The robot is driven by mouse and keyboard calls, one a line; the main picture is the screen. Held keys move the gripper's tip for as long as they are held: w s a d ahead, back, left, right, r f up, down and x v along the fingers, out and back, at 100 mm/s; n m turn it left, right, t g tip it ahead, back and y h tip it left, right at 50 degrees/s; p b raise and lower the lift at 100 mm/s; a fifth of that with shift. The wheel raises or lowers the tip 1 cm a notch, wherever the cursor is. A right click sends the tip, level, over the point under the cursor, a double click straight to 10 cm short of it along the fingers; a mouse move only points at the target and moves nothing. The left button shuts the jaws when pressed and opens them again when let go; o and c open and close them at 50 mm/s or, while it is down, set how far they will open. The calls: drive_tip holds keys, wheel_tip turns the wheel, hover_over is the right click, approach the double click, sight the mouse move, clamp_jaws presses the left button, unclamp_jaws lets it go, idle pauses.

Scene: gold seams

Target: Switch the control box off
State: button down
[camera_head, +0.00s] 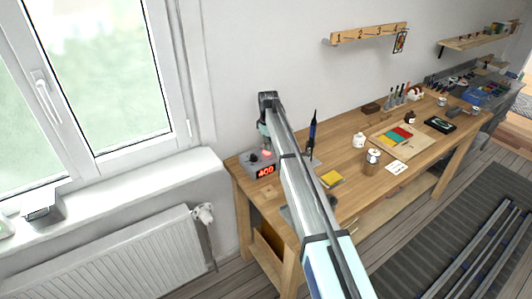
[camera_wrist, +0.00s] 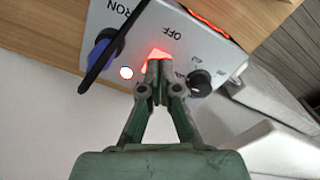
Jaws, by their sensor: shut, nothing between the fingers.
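The control box (camera_head: 254,158) is a grey box at the near left end of the workbench, with a red display reading 400. In the wrist view its top face (camera_wrist: 205,50) fills the upper middle, with a glowing red switch (camera_wrist: 160,52), the word OFF beside it, a black knob (camera_wrist: 199,84) and a blue connector (camera_wrist: 103,50) with a black cable. My gripper (camera_wrist: 158,68) is shut and empty, its fingertips at the glowing switch and covering part of it. I cannot tell whether they touch it. In the head view my arm hides part of the box.
The wooden workbench (camera_head: 350,130) extends right. A blue-handled iron (camera_head: 312,130) stands near the box, with a yellow sponge (camera_head: 331,179) nearby. A white jar (camera_head: 359,140) and tray (camera_head: 402,142) stand farther right. The window wall and radiator (camera_head: 120,262) are at left.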

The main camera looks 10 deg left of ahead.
sight(268, 153)
drive_tip(key=shift+f+b, duration=0.35)
drive_tip(key=shift+f, duration=0.7)
idle(0.5)
drive_tip(key=shift+r+p, duration=1.4)
drive_tip(key=shift+r, duration=2.1)
